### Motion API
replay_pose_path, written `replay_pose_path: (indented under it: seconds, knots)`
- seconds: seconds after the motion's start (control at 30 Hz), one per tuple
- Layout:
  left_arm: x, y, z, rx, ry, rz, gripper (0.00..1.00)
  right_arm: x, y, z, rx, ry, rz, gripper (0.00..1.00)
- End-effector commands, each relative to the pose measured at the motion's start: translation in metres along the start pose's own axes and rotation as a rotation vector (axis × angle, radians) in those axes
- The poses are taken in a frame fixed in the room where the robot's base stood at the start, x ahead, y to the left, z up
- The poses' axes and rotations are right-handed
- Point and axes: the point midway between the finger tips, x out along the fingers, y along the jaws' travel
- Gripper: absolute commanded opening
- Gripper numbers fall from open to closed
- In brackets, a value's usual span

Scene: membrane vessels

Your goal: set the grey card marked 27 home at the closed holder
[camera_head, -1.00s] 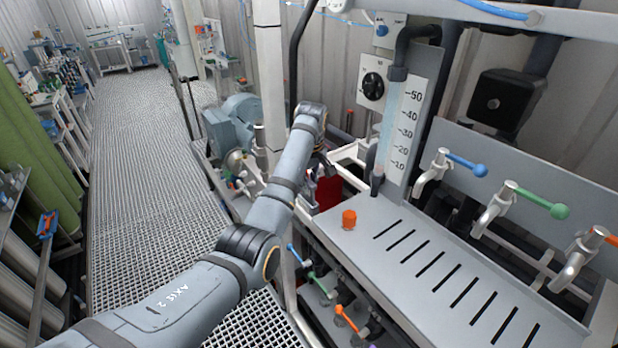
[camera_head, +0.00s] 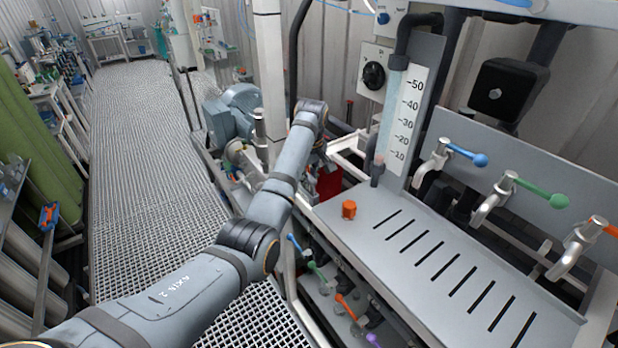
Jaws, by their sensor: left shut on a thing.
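My left arm reaches from the lower left to the far left end of the grey bench. My left gripper (camera_head: 321,161) is small and mostly hidden behind its own wrist. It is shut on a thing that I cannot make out. A red piece (camera_head: 329,184) shows just below it, and I cannot tell whether the two touch. I cannot pick out the grey card marked 27, and no number 27 is readable. I cannot identify the closed holder. My right gripper is not in view.
The slotted bench top (camera_head: 435,255) carries an orange knob (camera_head: 349,209). Taps with blue, green and orange handles (camera_head: 540,190) stand along its back. A scale board (camera_head: 407,115) rises behind the gripper. A blue-grey motor (camera_head: 232,110) stands left. The grated walkway (camera_head: 140,170) is clear.

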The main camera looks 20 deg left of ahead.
Motion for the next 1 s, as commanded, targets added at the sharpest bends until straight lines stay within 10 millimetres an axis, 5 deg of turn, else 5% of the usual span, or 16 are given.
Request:
replay_pose_path:
  seconds: [0.17, 0.2, 0.4, 0.73, 1.0]
  knots:
    - [0.002, -0.001, 0.001, 0.0, -0.002, -0.002, 0.0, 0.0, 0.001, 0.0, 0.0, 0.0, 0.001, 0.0]
    - [0.002, -0.001, 0.001, 0.0, -0.002, -0.002, 0.18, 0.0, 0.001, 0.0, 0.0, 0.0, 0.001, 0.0]
    - [0.002, -0.001, 0.001, 0.0, -0.002, -0.003, 0.43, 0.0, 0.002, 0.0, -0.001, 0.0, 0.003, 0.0]
    - [-0.003, 0.0, 0.0, 0.0, -0.001, -0.001, 0.43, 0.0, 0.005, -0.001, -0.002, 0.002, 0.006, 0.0]
    - [-0.052, 0.0, 0.0, 0.0, -0.001, 0.0, 0.43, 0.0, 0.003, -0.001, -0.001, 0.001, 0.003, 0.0]
